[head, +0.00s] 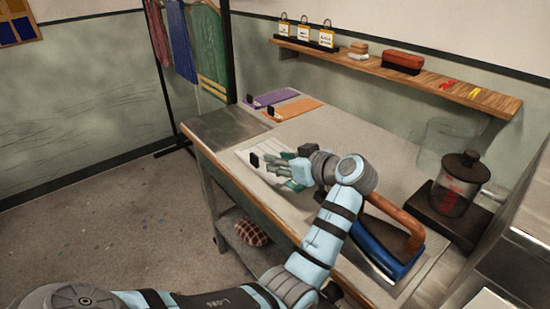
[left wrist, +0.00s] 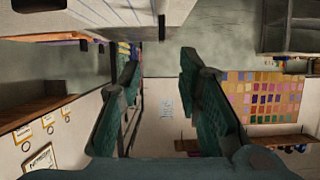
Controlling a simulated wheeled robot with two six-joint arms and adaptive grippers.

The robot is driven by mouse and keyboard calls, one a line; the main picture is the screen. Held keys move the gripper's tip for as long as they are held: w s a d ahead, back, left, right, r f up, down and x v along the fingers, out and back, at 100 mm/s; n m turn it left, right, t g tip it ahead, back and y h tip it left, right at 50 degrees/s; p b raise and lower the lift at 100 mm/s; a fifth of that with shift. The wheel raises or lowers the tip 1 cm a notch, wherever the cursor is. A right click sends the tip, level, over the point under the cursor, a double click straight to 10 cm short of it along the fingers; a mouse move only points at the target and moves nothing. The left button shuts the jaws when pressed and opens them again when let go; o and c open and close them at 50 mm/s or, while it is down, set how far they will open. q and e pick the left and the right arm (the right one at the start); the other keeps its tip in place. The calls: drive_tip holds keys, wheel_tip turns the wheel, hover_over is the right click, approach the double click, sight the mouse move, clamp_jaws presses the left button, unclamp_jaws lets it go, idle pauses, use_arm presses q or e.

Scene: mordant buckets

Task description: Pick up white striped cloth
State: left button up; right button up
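The white striped cloth (head: 250,153) lies flat on the worktable, with a small black block (head: 254,160) at its left edge. My left gripper (head: 279,167) is over the cloth, pointing left, and hides part of it. In the left wrist view its two green-padded fingers (left wrist: 160,85) are spread apart with nothing between them. There the cloth's pale striped surface (left wrist: 95,12) shows at the top, apart from the fingers, with the black block (left wrist: 161,28) at its edge. My right gripper is not in view.
Purple (head: 272,97) and orange (head: 292,109) cloths lie farther back on the table. A blue iron-like tool with a brown handle (head: 400,225) stands near my forearm. A glass jar (head: 462,185) stands right. A wall shelf (head: 430,80) runs above; the floor left is clear.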

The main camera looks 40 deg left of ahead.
sight(255, 156)
use_arm(q)
drive_tip(key=a, duration=0.2)
drive_tip(key=a+f, duration=0.1)
drive_tip(key=a, duration=0.1)
drive_tip(key=shift+a+f, duration=0.2)
drive_tip(key=shift+a, duration=0.1)
drive_tip(key=x, duration=0.4)
drive_tip(key=w+b+x, duration=0.1)
drive_tip(key=x, duration=0.2)
drive_tip(key=shift+d+f, duration=0.2)
drive_tip(key=shift+f, duration=0.1)
drive_tip(key=shift+a, duration=0.3)
drive_tip(key=shift+d, duration=0.1)
clamp_jaws()
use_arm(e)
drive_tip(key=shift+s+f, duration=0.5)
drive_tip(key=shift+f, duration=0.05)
